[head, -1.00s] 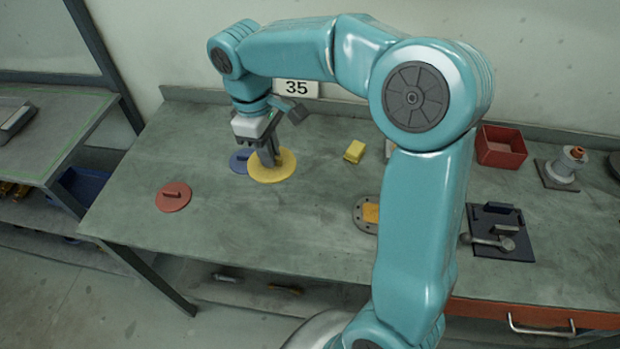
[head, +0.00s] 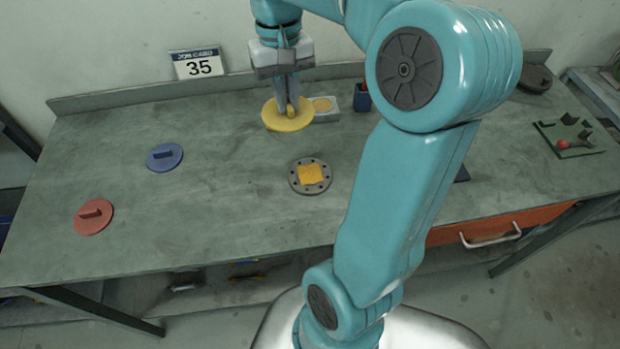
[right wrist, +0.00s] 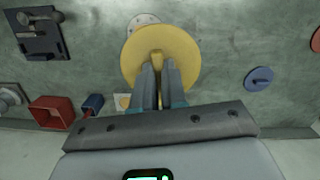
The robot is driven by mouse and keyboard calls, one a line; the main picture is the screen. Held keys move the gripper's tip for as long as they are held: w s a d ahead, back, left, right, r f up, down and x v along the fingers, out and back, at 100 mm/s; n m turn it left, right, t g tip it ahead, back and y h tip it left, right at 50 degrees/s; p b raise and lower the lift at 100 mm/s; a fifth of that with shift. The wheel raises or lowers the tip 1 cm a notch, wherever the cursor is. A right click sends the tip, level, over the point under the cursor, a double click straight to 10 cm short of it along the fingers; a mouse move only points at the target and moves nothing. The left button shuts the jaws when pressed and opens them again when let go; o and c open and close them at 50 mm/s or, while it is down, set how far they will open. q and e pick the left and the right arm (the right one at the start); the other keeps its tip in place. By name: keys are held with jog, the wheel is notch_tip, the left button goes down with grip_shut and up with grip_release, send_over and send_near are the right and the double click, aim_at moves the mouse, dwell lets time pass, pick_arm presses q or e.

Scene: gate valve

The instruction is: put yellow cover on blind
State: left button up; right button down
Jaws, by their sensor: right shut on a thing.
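The yellow cover (head: 273,121) is a round disc with an upright grip tab. My right gripper (head: 290,109) is shut on that tab. In the right wrist view the cover (right wrist: 150,45) looks large and hangs from the right gripper (right wrist: 157,70), apparently above the table. The blind (head: 297,185) looks like a round grey flange with holes around its rim and an orange-yellow square patch at its middle. It lies nearer the front than the cover in the head view. In the right wrist view the cover hides most of it. My left gripper is out of view.
A blue disc (head: 165,158) and a red disc (head: 93,218) lie at left. A pale block (head: 327,115) and a blue cup (head: 362,99) stand behind the flange. A red bin (right wrist: 48,112) shows in the right wrist view. The table's middle left is clear.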

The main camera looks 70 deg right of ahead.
aim_at(310, 107)
jog(key=shift+m, duration=0.8)
jog(key=s+d, duration=0.1)
jog(key=s+d+f, duration=0.1)
jog(key=s, duration=0.1)
jog(key=shift+s+d+b, duration=0.1)
jog(key=shift+s+b, duration=0.1)
jog(key=shift+b, duration=0.1)
notch_tip(310, 107, down, 14)
jog(key=shift+f+b, duration=0.2)
jog(key=shift+b, duration=0.3)
notch_tip(310, 107, down, 5)
jog(key=shift+f, duration=0.1)
jog(key=c, duration=1.6)
grip_release()
jog(key=shift+f, duration=0.15)
jog(key=o, duration=0.4)
